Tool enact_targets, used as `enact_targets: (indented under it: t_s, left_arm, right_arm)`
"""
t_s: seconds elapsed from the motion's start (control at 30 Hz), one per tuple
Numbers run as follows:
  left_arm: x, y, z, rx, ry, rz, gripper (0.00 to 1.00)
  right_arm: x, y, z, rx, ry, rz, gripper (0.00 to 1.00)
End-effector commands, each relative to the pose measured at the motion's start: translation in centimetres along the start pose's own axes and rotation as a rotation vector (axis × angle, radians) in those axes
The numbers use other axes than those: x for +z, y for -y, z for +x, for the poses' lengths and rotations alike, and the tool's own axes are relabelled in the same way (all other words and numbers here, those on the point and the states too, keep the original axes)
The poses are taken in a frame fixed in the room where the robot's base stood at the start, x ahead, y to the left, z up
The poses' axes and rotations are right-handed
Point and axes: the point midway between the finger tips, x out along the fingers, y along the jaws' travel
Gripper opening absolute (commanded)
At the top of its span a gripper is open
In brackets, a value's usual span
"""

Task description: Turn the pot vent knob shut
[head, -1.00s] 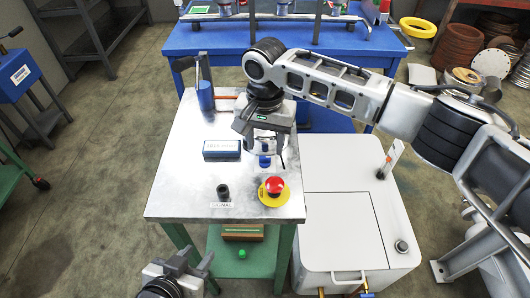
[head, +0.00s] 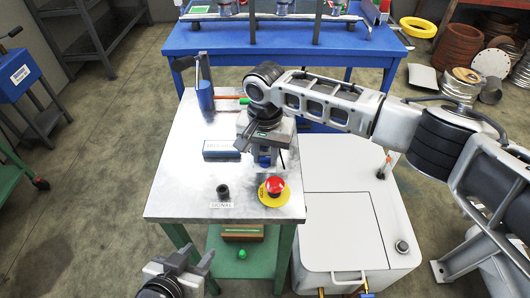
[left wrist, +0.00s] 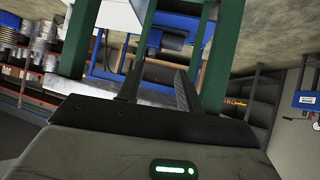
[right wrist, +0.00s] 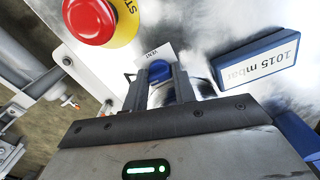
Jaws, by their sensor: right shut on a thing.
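The blue vent knob (right wrist: 159,70) sits on the metal tabletop beside a small label reading VENT (right wrist: 150,52). In the head view the knob (head: 264,161) is mostly hidden under my right gripper (head: 262,158). In the right wrist view the fingers of my right gripper (right wrist: 162,82) lie on both sides of the knob, shut on it. My left gripper (head: 203,261) hangs low in front of the table, away from the knob. Its fingers stand apart and empty in the left wrist view (left wrist: 155,82). No pot can be clearly made out.
A red stop button (head: 274,185) on a yellow base stands close in front of the knob. A blue display (right wrist: 256,60) reads 1015 mbar. A white cabinet (head: 340,230) stands right.

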Motion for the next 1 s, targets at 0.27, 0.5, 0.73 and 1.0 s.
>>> enact_targets:
  t_s: [0.27,0.5,0.73,1.0]
  left_arm:
    - [-0.8,0.0,-0.6,-0.004,0.002,0.009,0.36]
    - [-1.1,0.2,-1.2,-0.009,0.016,0.014,0.36]
    - [-1.5,0.5,-1.5,-0.018,0.021,0.018,0.36]
    - [-1.7,0.7,-1.8,-0.025,0.023,0.018,0.36]
  right_arm:
    - [0.1,0.1,-0.3,-0.002,0.003,-0.073,0.04]
    - [0.1,0.1,-0.4,-0.002,0.003,-0.245,0.04]
    - [0.1,0.1,-0.3,-0.003,0.002,-0.443,0.04]
    - [0.1,0.2,-0.3,-0.003,0.001,-0.640,0.04]
